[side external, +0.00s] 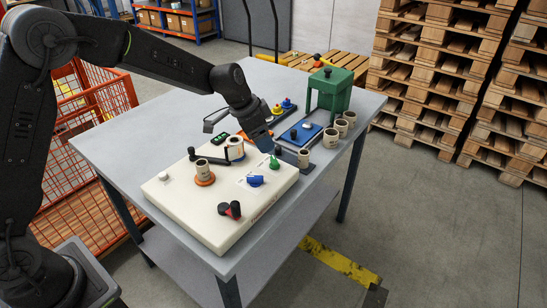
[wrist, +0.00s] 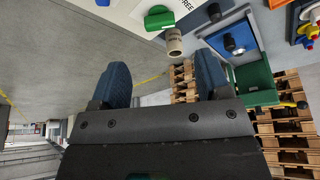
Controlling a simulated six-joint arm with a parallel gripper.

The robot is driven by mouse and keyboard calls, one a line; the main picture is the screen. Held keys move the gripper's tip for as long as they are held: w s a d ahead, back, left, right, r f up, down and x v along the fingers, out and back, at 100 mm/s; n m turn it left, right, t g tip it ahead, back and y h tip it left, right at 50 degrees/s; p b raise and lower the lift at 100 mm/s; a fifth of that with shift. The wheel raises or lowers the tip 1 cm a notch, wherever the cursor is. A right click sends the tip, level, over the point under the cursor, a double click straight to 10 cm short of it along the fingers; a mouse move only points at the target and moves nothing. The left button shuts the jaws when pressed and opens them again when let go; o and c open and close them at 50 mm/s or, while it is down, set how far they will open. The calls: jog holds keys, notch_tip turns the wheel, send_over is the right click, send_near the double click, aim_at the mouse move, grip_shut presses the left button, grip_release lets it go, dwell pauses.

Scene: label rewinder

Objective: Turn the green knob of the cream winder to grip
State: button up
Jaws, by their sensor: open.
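The cream winder (side external: 185,203) lies on the grey table, with a roll, a counter, a crank and several knobs on top. Its green knob (side external: 274,162) stands near the back right edge, and it also shows at the top of the wrist view (wrist: 160,18), beside printed lettering that reads "FREE". A blue knob (side external: 255,181) sits just in front of it. My gripper (side external: 264,142) is open and empty, with blue fingers, above and behind the green knob and apart from it. In the wrist view my gripper (wrist: 163,80) shows both fingers spread, with the knob beyond them.
A green press (side external: 329,90), a blue plate device (side external: 300,133) and several small cardboard cores (side external: 341,127) stand behind and to the right on the table (side external: 120,150). The table's front right edge is clear. Pallet stacks (side external: 430,70) stand behind.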

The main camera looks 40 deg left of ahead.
aim_at(275, 159)
jog(key=x, duration=0.8)
jog(key=shift+f, duration=0.25)
jog(key=shift+c, duration=0.5)
jog(key=c, duration=0.8)
